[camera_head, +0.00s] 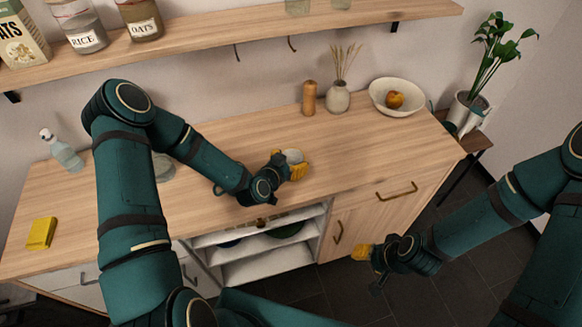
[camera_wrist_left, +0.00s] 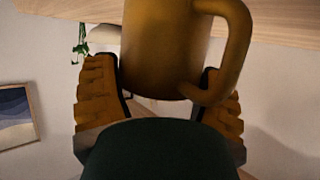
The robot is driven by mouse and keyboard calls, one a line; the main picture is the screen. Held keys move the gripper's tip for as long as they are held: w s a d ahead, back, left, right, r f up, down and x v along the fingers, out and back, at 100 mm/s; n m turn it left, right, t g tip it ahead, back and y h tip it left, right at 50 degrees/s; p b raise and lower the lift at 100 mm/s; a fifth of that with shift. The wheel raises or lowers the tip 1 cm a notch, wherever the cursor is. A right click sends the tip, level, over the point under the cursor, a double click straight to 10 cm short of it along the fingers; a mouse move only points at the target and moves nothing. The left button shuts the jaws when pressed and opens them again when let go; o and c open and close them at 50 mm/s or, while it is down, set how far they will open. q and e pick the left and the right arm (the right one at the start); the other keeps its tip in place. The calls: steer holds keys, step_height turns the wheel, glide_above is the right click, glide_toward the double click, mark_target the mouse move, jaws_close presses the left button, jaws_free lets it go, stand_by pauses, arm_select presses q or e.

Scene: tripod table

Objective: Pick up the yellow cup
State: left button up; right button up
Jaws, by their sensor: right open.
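The yellow cup (camera_head: 293,156) stands on the wooden counter, its pale inside showing in the head view, with my left gripper (camera_head: 297,168) at its near side. In the left wrist view the cup (camera_wrist_left: 160,50) fills the upper middle, its handle to the right. The two yellow fingers of my left gripper (camera_wrist_left: 162,95) lie on either side of it, close to its walls. I cannot tell whether they touch or press on it. My right gripper (camera_head: 364,254) is open and empty, low in front of the cabinet, away from the counter top.
A pepper mill (camera_head: 309,98), a vase (camera_head: 338,97) and a white bowl (camera_head: 384,108) with fruit stand at the counter's back right. A spray bottle (camera_head: 63,151) and yellow sponge (camera_head: 41,233) are at the left. A shelf (camera_head: 235,28) runs above. The counter right of the cup is clear.

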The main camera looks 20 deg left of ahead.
arm_select(q)
steer(key=c, duration=0.3)
steer(key=shift+c, duration=0.2)
step_height(320, 180, up, 10)
stand_by(0.6)
